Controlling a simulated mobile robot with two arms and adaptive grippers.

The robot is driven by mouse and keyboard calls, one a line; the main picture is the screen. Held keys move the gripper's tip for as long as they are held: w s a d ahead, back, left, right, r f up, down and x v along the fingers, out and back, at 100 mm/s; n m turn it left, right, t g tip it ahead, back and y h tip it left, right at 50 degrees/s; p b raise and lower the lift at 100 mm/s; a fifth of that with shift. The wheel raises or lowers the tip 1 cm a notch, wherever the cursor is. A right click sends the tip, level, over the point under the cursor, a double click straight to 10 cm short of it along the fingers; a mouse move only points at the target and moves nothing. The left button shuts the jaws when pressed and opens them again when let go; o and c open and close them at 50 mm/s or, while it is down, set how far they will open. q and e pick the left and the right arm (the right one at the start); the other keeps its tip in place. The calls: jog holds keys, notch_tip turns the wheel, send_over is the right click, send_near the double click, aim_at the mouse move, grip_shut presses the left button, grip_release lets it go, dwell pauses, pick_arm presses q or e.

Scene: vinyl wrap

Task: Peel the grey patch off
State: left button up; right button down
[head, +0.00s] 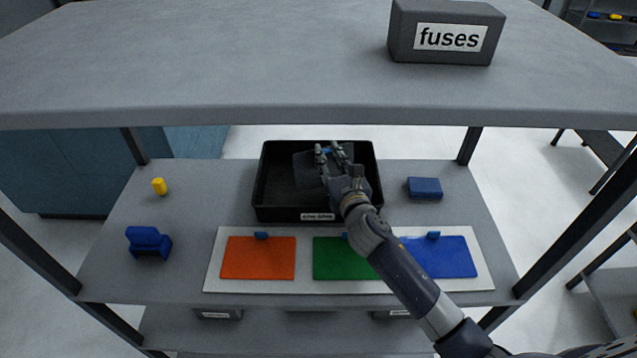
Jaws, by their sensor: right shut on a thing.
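The grey patch (306,170) is a dark, flat sheet with a blue bit at its top edge. It is off the white board (213,283) and is over or inside the black tray (263,190); I cannot tell whether it touches the tray floor. My right gripper (333,153) is shut on the patch near its blue bit and partly hides it. The white board carries an orange patch (258,258), a green patch (338,262) and a blue patch (448,258), each with a blue tab. My forearm covers part of the green and blue patches. My left gripper is not in view.
A blue block (424,188) lies right of the tray. A yellow piece (159,186) and a blue chair-shaped object (148,242) stand at left. Dark posts flank the shelf.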

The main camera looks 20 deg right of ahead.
jog(key=c, duration=1.5)
grip_release()
jog(key=shift+o, duration=1.1)
jog(key=shift+s, duration=0.35)
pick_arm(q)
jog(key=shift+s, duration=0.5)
pick_arm(e)
jog(key=s, duration=1.1)
jog(key=shift+s+d, duration=0.2)
jog(key=shift+r, duration=0.1)
